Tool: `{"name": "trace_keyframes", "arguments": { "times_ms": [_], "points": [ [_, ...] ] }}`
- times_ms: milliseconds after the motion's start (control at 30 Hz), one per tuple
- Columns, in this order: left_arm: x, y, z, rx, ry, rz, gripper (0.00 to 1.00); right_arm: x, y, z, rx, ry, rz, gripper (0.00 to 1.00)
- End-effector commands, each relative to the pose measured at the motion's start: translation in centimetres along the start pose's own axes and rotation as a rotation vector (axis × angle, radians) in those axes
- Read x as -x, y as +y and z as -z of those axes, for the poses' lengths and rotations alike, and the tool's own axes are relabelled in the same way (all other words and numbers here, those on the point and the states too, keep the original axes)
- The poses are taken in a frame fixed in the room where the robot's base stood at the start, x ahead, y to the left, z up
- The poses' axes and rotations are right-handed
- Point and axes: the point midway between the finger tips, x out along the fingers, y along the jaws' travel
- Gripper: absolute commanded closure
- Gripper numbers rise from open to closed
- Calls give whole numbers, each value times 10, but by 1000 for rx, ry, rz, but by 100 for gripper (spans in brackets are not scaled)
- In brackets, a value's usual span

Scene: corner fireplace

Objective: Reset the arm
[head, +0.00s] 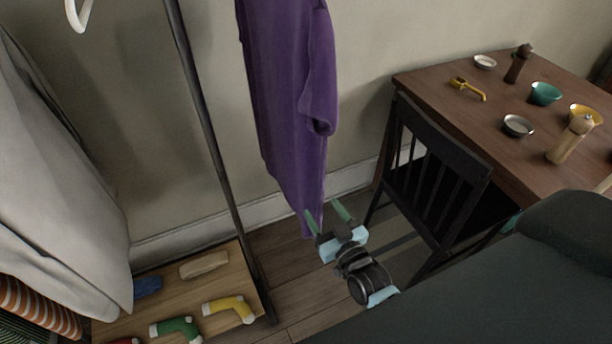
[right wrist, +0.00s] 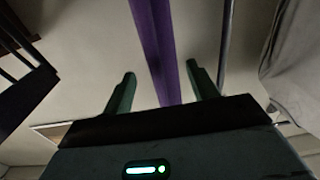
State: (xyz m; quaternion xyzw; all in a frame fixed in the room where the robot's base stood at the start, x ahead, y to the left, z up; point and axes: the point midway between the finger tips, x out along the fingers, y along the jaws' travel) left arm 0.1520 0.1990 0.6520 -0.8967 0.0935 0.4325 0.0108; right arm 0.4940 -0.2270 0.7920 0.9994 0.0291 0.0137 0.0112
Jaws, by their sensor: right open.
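My right gripper (head: 326,214) is open, with its two green fingers spread, low in the middle of the head view. Its fingers are beside the lower end of a hanging purple garment (head: 290,95). In the right wrist view the gripper (right wrist: 162,90) also shows open, and the purple garment (right wrist: 158,45) appears between the fingers. I cannot tell whether the fingers touch the cloth. My left gripper is not in view.
A black chair (head: 437,170) stands right of the gripper, by a wooden table (head: 440,90) with bowls and mills. A dark pole (head: 205,120) rises to the left, beside a wooden shelf (head: 230,272) with socks. A dark green surface (head: 480,290) fills the lower right.

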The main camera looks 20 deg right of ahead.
Motion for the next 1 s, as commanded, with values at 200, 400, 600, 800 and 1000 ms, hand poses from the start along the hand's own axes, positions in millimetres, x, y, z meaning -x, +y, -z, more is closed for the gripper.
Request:
{"name": "trace_keyframes", "arguments": {
  "times_ms": [200,400,600,800,1000],
  "points": [
    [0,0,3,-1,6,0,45,2,0,-2,0,-8,2,41],
    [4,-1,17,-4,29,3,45,49,-9,-25,1,-143,36,41],
    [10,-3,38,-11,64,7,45,143,-25,-58,-1,-400,91,41],
    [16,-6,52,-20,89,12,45,237,-37,-74,-3,-641,128,41],
    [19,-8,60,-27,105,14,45,294,-42,-78,-5,-783,143,41]
  ]
}}
